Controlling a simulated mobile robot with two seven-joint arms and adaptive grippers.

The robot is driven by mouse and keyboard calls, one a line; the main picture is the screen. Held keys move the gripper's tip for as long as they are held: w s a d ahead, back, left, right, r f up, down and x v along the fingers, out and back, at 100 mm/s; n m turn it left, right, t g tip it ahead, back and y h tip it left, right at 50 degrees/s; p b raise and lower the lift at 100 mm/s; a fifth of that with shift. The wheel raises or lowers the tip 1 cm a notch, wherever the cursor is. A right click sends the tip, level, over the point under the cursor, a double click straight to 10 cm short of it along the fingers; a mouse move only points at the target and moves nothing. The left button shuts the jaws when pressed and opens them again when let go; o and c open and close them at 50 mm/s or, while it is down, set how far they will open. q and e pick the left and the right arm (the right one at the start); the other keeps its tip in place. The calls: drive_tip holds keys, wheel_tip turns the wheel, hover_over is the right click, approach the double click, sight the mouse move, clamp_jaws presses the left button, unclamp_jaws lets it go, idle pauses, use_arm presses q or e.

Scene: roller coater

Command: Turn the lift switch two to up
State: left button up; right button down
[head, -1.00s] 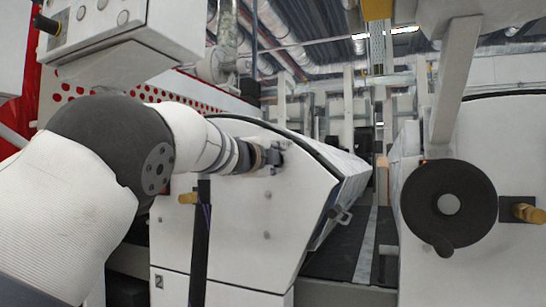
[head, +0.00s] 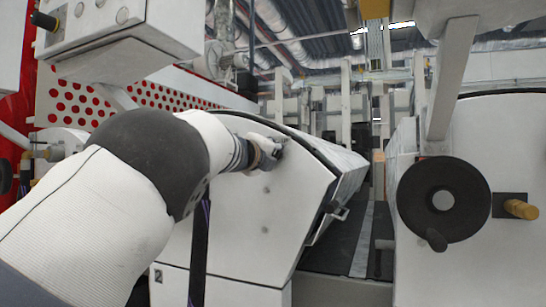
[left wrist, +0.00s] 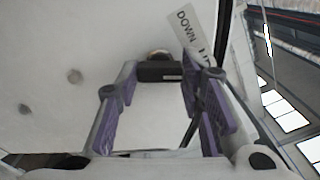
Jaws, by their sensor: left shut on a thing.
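Lift switch two (left wrist: 158,71) shows in the left wrist view as a black block handle with a brass-coloured ring behind it, on the white machine panel (head: 275,205). A white label (left wrist: 193,35) with "DOWN" and a partly hidden second word sits beside it, tilted. My left gripper (left wrist: 160,80) has its purple-padded fingers on both sides of the black handle and is shut on it. In the head view my left gripper (head: 268,151) is at the upper part of the panel, and the switch is mostly hidden there. My right gripper is not in view.
A black handwheel (head: 468,200) and a yellow knob (head: 522,209) are on the white machine at right. A dark walkway (head: 340,240) runs between the machines. A grey control box (head: 120,45) hangs at upper left, above my left arm.

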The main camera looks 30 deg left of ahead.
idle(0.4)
use_arm(q)
drive_tip(key=o, duration=1.2)
drive_tip(key=shift+c, duration=0.2)
drive_tip(key=shift+s, duration=0.1)
drive_tip(key=s, duration=1.1)
drive_tip(key=shift+s+d, duration=0.35)
drive_tip(key=shift+s, duration=0.05)
